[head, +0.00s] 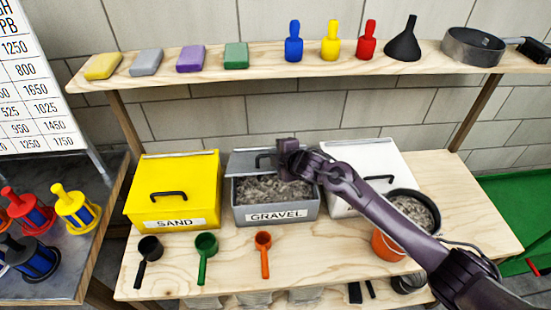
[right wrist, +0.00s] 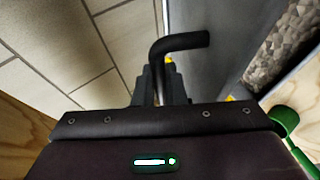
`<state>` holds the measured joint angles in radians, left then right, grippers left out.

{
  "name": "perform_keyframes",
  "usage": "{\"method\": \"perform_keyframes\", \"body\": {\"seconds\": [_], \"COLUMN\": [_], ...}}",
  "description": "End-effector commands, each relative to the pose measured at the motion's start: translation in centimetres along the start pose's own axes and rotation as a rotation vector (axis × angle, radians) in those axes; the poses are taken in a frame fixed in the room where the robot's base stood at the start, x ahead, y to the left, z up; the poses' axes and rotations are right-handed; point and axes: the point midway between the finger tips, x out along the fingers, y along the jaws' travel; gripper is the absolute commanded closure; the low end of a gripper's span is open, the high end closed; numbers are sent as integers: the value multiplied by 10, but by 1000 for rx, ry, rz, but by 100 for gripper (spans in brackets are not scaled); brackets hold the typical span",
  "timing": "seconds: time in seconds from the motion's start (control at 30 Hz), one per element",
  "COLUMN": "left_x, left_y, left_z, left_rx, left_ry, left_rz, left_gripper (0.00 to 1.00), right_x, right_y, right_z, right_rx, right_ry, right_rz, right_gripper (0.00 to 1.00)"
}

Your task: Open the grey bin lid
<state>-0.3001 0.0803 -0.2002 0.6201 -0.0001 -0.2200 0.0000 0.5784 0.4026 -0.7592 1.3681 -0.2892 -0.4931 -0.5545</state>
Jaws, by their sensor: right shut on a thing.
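The grey bin (head: 236,212), labelled GRAVEL, stands in the middle of the table between a yellow and a white bin. Its grey lid (head: 240,163) is raised at the back, and gravel (head: 270,190) shows inside. My right gripper (head: 276,158) is at the lid's black handle, shut on it. In the right wrist view the handle (right wrist: 185,43) rises from between the fingers (right wrist: 160,88). The grey lid (right wrist: 212,65) is beside it, with gravel (right wrist: 282,45) beyond. My left gripper is in neither view.
The yellow SAND bin (head: 150,208) stands to the left, closed. The white bin (head: 385,160) and an orange bucket (head: 385,247) are at the right, partly behind my arm. Black, green (head: 205,245) and orange scoops lie in front. A shelf (head: 270,65) runs above.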

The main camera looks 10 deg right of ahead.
Motion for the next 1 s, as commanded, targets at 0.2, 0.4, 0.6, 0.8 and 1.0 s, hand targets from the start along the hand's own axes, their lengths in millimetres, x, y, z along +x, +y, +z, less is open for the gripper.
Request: {"method": "perform_keyframes", "body": {"seconds": [0.2, 0.4, 0.6, 0.8, 1.0], "left_x": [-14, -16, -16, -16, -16], "left_y": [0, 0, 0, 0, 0], "left_z": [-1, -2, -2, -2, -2], "left_rx": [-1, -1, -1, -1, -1], "left_ry": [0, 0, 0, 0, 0], "left_rz": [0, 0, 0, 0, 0], "left_gripper": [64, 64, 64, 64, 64], "right_x": [0, 2, 3, 2, 2], "right_y": [21, 23, 22, 22, 21], "right_z": [0, 1, 1, 1, 1], "right_rx": [31, 39, 39, 39, 39], "right_ry": [0, 1, 1, 1, 0], "right_rz": [-63, -87, -89, -90, -90], "right_gripper": [100, 100, 100, 82, 80]}}
